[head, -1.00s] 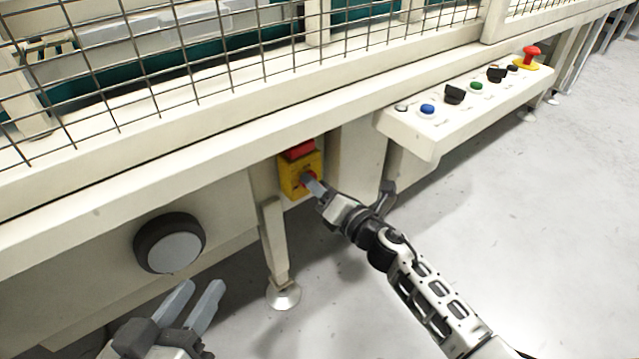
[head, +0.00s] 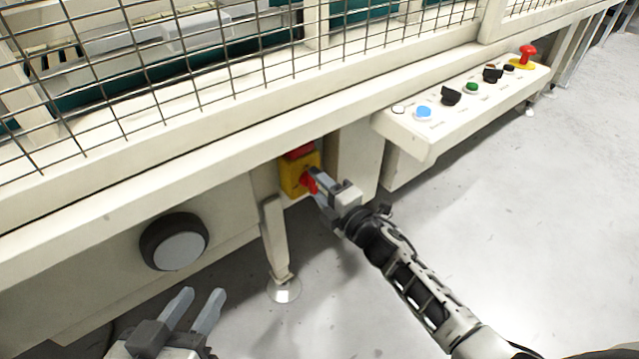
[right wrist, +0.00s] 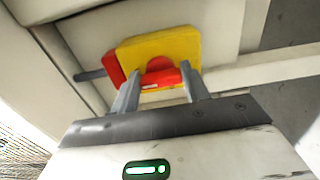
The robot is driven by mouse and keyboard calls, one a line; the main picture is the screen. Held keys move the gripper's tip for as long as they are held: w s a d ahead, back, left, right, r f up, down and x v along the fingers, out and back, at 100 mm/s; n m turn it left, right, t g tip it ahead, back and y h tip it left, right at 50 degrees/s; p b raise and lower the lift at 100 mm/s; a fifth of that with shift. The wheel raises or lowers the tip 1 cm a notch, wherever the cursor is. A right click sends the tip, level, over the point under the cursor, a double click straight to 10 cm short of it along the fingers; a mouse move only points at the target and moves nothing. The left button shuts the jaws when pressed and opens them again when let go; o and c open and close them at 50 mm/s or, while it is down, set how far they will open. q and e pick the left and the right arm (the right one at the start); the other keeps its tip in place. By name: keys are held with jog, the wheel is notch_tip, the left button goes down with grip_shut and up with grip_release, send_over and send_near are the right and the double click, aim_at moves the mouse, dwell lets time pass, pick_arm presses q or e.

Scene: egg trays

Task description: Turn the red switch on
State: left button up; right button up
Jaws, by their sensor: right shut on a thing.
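The red switch (head: 310,184) is a red rotary handle on the front of a yellow box (head: 291,177) with a red part on top, mounted under the machine's ledge. My right gripper (head: 316,182) is at the handle, with its fingers shut on it. In the right wrist view, the red switch (right wrist: 162,76) lies between the two fingers of my right gripper (right wrist: 159,88), in front of the yellow box (right wrist: 150,48). The fingers hide part of the handle in the head view. My left gripper (head: 199,306) is open and empty at the lower left, away from the switch.
A machine leg (head: 277,245) stands just below the box. A round black and grey knob (head: 174,242) is on the panel to the left. A control panel (head: 432,142) with several buttons juts out to the right. The floor at right is clear.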

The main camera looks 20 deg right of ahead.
dwell(0.4)
pick_arm(q)
jog(key=shift+r, duration=0.1)
pick_arm(e)
jog(key=o, duration=1)
jog(key=shift+s, duration=0.15)
pick_arm(q)
jog(key=shift+w+a+f+g+y+p, duration=0.1)
jog(key=shift+a+f+g+y+p, duration=0.2)
jog(key=shift+f+p, duration=0.35)
jog(key=shift+w+a+f+g+y+p, duration=0.15)
jog(key=shift+f+g+p, duration=0.25)
jog(key=shift+p, duration=0.45)
pick_arm(e)
jog(key=shift+v, duration=7.9)
pick_arm(q)
jog(key=shift+s, duration=0.1)
